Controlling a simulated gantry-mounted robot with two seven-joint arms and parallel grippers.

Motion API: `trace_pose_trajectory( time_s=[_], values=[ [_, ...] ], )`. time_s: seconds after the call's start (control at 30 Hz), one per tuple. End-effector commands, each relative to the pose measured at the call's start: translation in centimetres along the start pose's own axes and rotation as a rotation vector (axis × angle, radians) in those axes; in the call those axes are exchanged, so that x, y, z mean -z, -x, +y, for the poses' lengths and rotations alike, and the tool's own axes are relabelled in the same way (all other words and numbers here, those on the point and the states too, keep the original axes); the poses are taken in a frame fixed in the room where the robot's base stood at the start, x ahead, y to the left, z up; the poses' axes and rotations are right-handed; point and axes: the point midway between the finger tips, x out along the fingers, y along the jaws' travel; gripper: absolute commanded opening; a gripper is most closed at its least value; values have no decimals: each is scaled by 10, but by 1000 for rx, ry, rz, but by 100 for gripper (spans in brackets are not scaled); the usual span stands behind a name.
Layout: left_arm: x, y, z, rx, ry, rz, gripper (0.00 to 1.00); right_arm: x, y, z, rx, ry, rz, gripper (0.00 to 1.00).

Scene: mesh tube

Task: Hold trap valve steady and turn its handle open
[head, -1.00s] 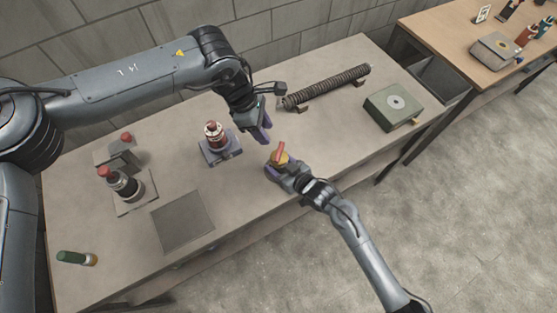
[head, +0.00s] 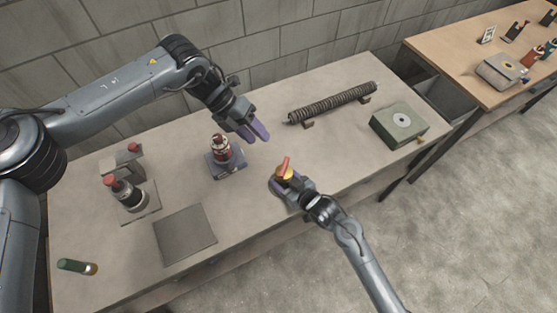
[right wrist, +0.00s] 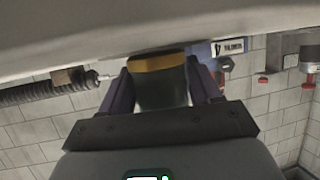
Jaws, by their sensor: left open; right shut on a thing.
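My right gripper (head: 279,184) is shut on the valve near the bench's front edge. In the right wrist view the right gripper (right wrist: 160,88) has a finger on each side of a dark piece with a yellow band, the valve's body (right wrist: 158,72). The red handle's joint is not clear there. My left gripper (head: 256,132) is open and empty, above the bench, up and left of the valve and apart from it.
A red-capped bottle (head: 221,149) on a blue-grey stand is left of the valve. A ribbed tube (head: 333,102) lies on supports behind. A green box (head: 399,122) stands right.

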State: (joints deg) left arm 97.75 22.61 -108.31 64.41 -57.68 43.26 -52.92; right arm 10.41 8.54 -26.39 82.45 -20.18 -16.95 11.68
Motion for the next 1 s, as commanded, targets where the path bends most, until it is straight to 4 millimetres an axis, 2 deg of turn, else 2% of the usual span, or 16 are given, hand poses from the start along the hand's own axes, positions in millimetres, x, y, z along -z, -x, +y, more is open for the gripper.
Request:
trace_pose_trajectory(
  time_s=[0.13,0.7,1.0],
  values=[
    [4,-17,6,11,10,8,43,0,0,0,0,0,0,26],
    [4,-105,5,9,8,8,43,0,0,0,0,0,0,26],
    [4,-123,5,8,8,6,43,0,0,0,0,0,0,26]
  ],
)
